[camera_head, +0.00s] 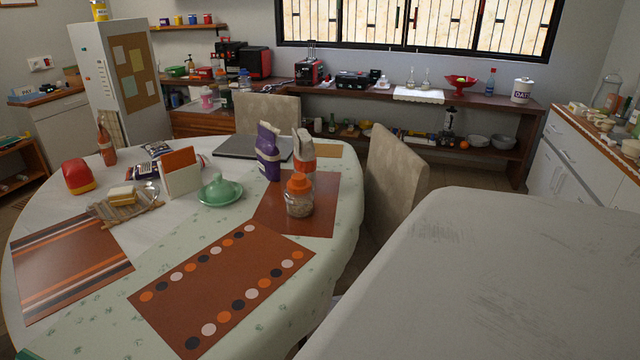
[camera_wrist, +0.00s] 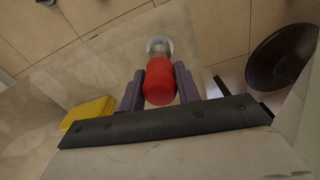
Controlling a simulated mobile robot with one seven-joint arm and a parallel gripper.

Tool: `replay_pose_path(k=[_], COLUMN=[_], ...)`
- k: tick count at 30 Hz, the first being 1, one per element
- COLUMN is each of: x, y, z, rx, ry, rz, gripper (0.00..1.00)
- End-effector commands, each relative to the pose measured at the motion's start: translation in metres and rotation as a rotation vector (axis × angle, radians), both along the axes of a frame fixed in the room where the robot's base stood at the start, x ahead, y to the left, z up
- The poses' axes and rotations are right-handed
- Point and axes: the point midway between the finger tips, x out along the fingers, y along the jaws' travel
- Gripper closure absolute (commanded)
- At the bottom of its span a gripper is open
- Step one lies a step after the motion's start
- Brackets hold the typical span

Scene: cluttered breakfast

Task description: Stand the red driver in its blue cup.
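In the wrist view, my gripper (camera_wrist: 160,82) has its two purple-grey fingers on either side of a red rounded cylinder (camera_wrist: 160,80), which looks like the red driver's handle. The fingers appear to touch it on both sides. Its far end is hidden. Just beyond it is a small pale grey round thing (camera_wrist: 159,44); I cannot tell whether it is part of the driver or something apart. I cannot make out the driver's blue cup in either view. My gripper does not show in the head view.
In the wrist view, a yellow block (camera_wrist: 88,112) lies left of the gripper and a dark round seat-like thing (camera_wrist: 282,56) is at right, above tiled floor. In the head view, a cluttered oval table (camera_head: 92,318) stands left, with a chair (camera_head: 396,180) beside it.

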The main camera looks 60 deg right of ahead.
Motion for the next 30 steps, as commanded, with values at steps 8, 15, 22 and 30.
replay_pose_path(k=[8, 15, 22, 30], x=[0.0, 0.0, 0.0, 0.0], y=[0.0, 0.0, 0.0, 0.0], z=[0.001, 0.011, 0.023, 0.036], rx=[0.0, 0.0, 0.0, 0.0], ry=[0.0, 0.0, 0.0, 0.0], rz=[0.0, 0.0, 0.0, 0.0], gripper=[1.0, 1.0, 1.0, 1.0])
